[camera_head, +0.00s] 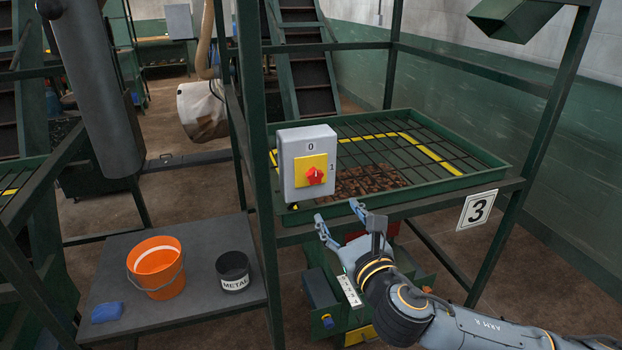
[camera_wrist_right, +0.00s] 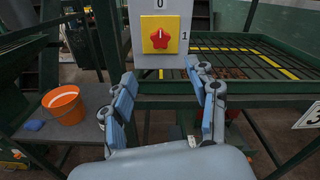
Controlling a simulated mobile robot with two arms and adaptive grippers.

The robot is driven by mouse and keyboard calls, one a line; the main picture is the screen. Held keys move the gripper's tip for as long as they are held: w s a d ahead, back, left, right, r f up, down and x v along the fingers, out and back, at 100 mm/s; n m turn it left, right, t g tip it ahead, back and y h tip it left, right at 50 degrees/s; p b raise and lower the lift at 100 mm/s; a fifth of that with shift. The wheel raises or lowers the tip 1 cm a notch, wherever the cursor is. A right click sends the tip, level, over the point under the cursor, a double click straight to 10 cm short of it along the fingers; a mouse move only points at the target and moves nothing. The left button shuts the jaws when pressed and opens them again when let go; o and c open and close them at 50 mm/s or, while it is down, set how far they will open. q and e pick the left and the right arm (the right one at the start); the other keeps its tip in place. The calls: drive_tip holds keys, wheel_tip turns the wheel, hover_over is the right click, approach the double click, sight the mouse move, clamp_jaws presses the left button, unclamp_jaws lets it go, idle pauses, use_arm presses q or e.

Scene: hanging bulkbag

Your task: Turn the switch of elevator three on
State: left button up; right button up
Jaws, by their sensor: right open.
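The switch is a grey box (camera_head: 306,150) on the green frame of the station with the sign 3 (camera_head: 477,210). Its red star-shaped knob (camera_head: 315,176) sits on a yellow plate, with 0 above and 1 to the right. In the right wrist view the white mark on the knob (camera_wrist_right: 159,38) is at the top, toward the 0. My right gripper (camera_head: 338,212) is open and empty, below and a little right of the box, apart from it. In the right wrist view its fingers (camera_wrist_right: 161,76) spread below the knob. My left gripper is not in view.
A green grated tray (camera_head: 470,174) with brown pieces lies right of the switch. A grey table (camera_head: 205,293) at the left holds an orange bucket (camera_head: 157,268), a black METAL pot (camera_head: 233,272) and a blue item (camera_head: 107,312). Green posts (camera_head: 256,130) stand close to the switch.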

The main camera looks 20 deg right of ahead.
sight(316, 178)
drive_tip(key=w+p, duration=0.1)
drive_tip(key=w, duration=0.5)
drive_tip(key=w+p, duration=0.1)
drive_tip(key=w, duration=0.5)
drive_tip(key=shift+w+a+r, duration=0.15)
drive_tip(key=shift+w+r, duration=0.05)
drive_tip(key=shift+w, duration=0.75)
drive_tip(key=shift+c, duration=0.2)
drive_tip(key=shift+f, duration=0.1)
drive_tip(key=c, duration=1.1)
